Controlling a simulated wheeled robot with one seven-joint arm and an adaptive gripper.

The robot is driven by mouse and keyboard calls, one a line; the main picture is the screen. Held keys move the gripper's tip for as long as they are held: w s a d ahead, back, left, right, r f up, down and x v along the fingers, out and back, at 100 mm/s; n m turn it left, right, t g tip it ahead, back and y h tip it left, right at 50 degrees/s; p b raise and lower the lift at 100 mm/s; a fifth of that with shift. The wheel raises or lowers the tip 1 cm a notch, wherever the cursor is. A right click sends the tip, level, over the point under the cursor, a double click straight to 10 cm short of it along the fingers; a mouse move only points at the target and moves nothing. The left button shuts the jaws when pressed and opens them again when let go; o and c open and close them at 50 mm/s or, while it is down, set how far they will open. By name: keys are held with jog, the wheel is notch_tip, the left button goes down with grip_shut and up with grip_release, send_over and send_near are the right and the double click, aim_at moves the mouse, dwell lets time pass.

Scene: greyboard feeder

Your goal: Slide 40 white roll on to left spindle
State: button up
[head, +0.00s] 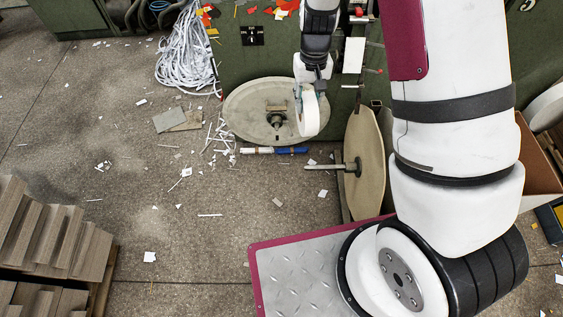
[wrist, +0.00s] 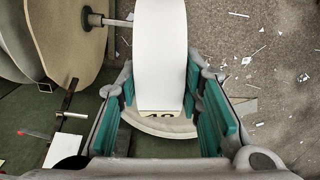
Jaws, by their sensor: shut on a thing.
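The white roll (head: 309,115) is held on edge in my gripper (head: 312,90), in front of the right part of the left beige disc (head: 245,108). In the wrist view the roll (wrist: 160,50) stands between the teal finger pads of my gripper (wrist: 160,82), with a "40" label at its lower edge. The left spindle (head: 277,119) sticks out at the middle of the left disc, to the left of the roll and apart from it. The roll's bore is not clearly visible. Part of the left disc (wrist: 160,127) shows below the roll in the wrist view.
A second beige disc (head: 362,185) stands at right with its spindle (head: 328,167) pointing left; this spindle (wrist: 117,22) is left of the roll in the wrist view. White strips (head: 188,55) heap beside the green machine (head: 240,60). Blue and white tubes (head: 290,151) lie below the left disc.

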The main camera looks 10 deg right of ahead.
jog(key=w+a+f+b, duration=0.1)
jog(key=w+f+b, duration=0.1)
jog(key=f+b, duration=0.5)
jog(key=w+a+f+b, duration=0.2)
jog(key=f, duration=0.9)
jog(key=m+g+b, duration=0.1)
jog(key=m+b, duration=0.1)
jog(key=b, duration=1.2)
send_near(339, 166)
jog(key=shift+s+d+f, duration=0.1)
jog(key=shift+s+f, duration=0.05)
jog(key=shift+f, duration=1.2)
jog(key=shift+s+f, duration=0.1)
jog(key=shift+f, duration=1.2)
jog(key=o, duration=1.3)
jog(key=shift+c, duration=0.2)
notch_tip(339, 166, up, 12)
jog(key=w, duration=0.1)
jog(key=shift+d, duration=0.15)
